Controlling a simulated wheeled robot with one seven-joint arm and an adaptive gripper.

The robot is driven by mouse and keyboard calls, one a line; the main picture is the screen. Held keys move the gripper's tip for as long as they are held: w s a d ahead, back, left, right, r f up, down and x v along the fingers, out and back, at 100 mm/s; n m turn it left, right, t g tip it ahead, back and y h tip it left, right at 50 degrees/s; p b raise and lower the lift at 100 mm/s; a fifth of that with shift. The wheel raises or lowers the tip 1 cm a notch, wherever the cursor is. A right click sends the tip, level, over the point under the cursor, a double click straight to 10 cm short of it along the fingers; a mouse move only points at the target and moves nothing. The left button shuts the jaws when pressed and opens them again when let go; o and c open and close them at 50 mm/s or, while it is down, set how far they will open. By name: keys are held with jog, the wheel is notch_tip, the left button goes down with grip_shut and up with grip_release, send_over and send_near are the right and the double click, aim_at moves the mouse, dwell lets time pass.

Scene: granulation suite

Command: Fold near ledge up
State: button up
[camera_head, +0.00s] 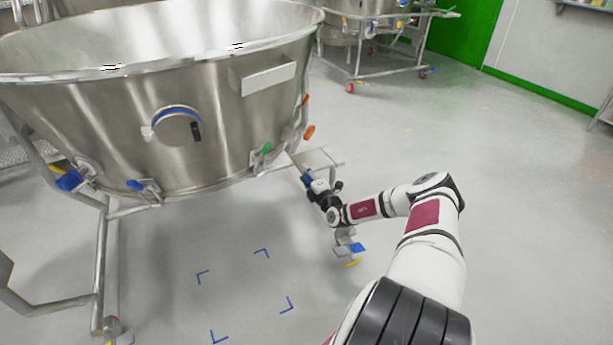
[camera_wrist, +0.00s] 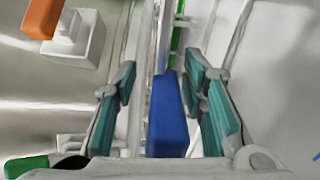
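The near ledge appears to be the flat grey metal plate (camera_head: 318,158) on the right side of the big steel bowl's frame, standing out roughly level in the head view. A blue piece (camera_head: 306,178) shows at its near side, right at my gripper (camera_head: 311,184). In the wrist view a long blue bar (camera_wrist: 168,118) lies between the teal finger pads of my gripper (camera_wrist: 161,82). The fingers are apart, with a gap visible on the bar's left; contact on its right is unclear. How the blue piece joins the ledge is hidden.
The steel bowl (camera_head: 215,110) on its tube frame fills the left, with orange (camera_head: 308,132) and green (camera_head: 265,149) clamp handles near my gripper. A caster with a blue pedal (camera_head: 356,247) stands below my wrist. Another wheeled frame (camera_head: 385,75) is behind. Floor at right is clear.

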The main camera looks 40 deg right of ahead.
jog(key=shift+s+f, duration=0.1)
jog(key=shift+s, duration=0.05)
jog(key=v, duration=1.1)
jog(key=shift+s+a, duration=0.2)
jog(key=shift+s, duration=0.15)
